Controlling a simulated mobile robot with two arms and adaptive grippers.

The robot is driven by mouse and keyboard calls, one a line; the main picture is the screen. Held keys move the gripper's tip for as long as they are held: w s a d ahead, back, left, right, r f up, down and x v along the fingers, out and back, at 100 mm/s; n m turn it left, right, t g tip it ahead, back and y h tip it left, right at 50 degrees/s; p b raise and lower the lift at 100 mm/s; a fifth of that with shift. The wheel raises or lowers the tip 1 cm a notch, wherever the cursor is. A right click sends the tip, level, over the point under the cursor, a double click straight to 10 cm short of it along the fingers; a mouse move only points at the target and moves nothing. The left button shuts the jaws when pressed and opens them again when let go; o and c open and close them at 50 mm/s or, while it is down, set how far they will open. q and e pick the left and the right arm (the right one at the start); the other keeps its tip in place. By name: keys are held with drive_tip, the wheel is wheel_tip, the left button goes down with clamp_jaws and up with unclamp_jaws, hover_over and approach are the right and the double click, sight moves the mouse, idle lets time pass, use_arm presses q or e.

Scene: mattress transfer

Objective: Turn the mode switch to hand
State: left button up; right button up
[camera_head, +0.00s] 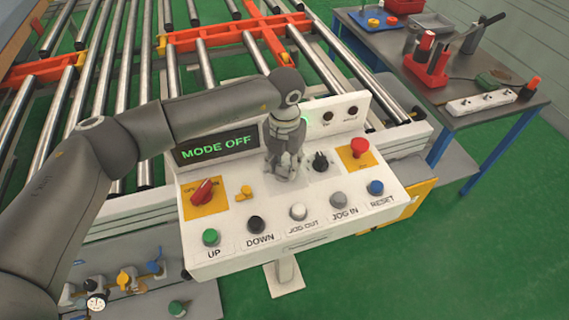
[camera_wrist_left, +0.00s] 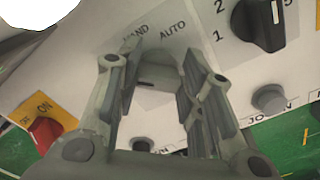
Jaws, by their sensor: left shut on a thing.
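The white control panel (camera_head: 297,239) has a display (camera_head: 216,147) that reads MODE OFF in green. My left gripper (camera_head: 284,170) points down at the panel, just right of the display, and hides the mode switch in the head view. In the left wrist view the labels HAND and AUTO (camera_wrist_left: 172,26) show beyond the fingers. There my left gripper (camera_wrist_left: 160,88) has its two fingers around the grey mode switch (camera_wrist_left: 160,66), mostly hidden between them. The gripper is shut on it. Its exact angle cannot be told. My right gripper is not in view.
A red switch (camera_head: 203,191) sits left of the gripper. A black numbered knob (camera_head: 320,160) and a red mushroom button (camera_head: 359,147) sit right. Several push buttons line the front, including the green UP button (camera_head: 210,237). A cluttered table (camera_head: 462,130) stands at right.

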use_arm(q)
drive_tip(key=m+b, duration=0.3)
drive_tip(key=b, duration=0.1)
drive_tip(key=m+b, duration=0.3)
drive_tip(key=b, duration=0.1)
drive_tip(key=shift+s+d+f, duration=0.1)
drive_tip(key=shift+d+f, duration=0.05)
drive_tip(key=shift+f, duration=0.05)
drive_tip(key=shift+s+r+m+b, duration=0.1)
drive_tip(key=shift+r+m+b, duration=0.05)
drive_tip(key=shift+m+b, duration=0.65)
drive_tip(key=shift+r+m+b, duration=0.1)
drive_tip(key=shift+m+b, duration=0.7)
drive_tip(key=o, duration=1)
drive_tip(key=shift+r, duration=0.15)
wheel_tip(320, 180, up, 12)
drive_tip(key=shift+f, duration=0.1)
